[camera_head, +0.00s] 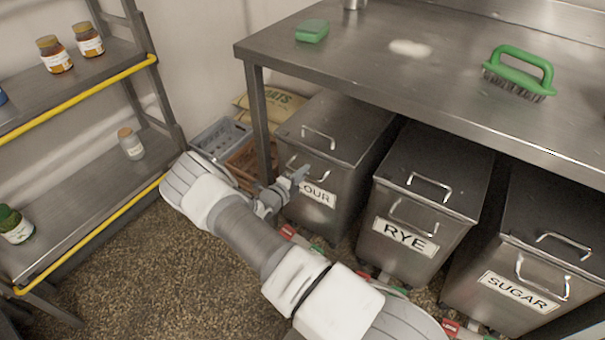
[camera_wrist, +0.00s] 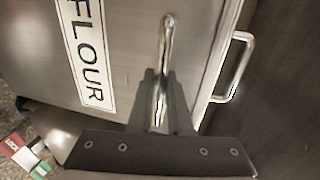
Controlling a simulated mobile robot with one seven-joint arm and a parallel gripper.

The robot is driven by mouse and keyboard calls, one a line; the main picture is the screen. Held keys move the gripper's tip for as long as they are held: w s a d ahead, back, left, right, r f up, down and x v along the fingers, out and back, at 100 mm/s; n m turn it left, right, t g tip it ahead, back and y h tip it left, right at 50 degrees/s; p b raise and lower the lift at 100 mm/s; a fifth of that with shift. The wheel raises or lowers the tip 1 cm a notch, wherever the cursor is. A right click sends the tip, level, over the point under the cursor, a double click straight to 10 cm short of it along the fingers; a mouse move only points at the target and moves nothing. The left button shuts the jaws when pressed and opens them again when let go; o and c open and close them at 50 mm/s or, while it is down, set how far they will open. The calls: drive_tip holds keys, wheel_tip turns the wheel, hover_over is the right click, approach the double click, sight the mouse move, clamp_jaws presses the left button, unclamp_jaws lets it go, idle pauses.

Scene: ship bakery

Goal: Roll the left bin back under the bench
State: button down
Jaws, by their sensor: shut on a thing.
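The left bin is a steel bin labelled FLOUR (camera_head: 345,150) with a lid handle and a front handle. It stands below the left end of the steel bench (camera_head: 420,75), and its lid and front show past the bench's front edge in the head view. My gripper (camera_head: 293,183) is at the bin's front, beside the label. In the wrist view my gripper (camera_wrist: 160,95) is shut on the upright-looking front handle (camera_wrist: 167,35). The FLOUR label (camera_wrist: 88,50) is left of it and the lid handle (camera_wrist: 240,65) right. The bin's wheels are mostly hidden.
The RYE bin (camera_head: 425,205) and SUGAR bin (camera_head: 525,260) stand to the right. A bench leg (camera_head: 260,125), a grey crate (camera_head: 220,137) and sacks (camera_head: 280,103) are on the left. A shelf rack (camera_head: 90,185) stands farther left. Red-and-green floor pieces (camera_head: 390,284) lie before the bins.

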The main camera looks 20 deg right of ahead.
drive_tip(key=c, duration=0.8)
unclamp_jaws()
drive_tip(key=shift+w+d, duration=0.1)
drive_tip(key=shift+d, duration=0.1)
drive_tip(key=shift+c, duration=0.2)
drive_tip(key=shift+a, duration=0.1)
drive_tip(key=p+v, duration=0.4)
drive_tip(key=v, duration=1.3)
drive_tip(key=shift+a+r, duration=0.1)
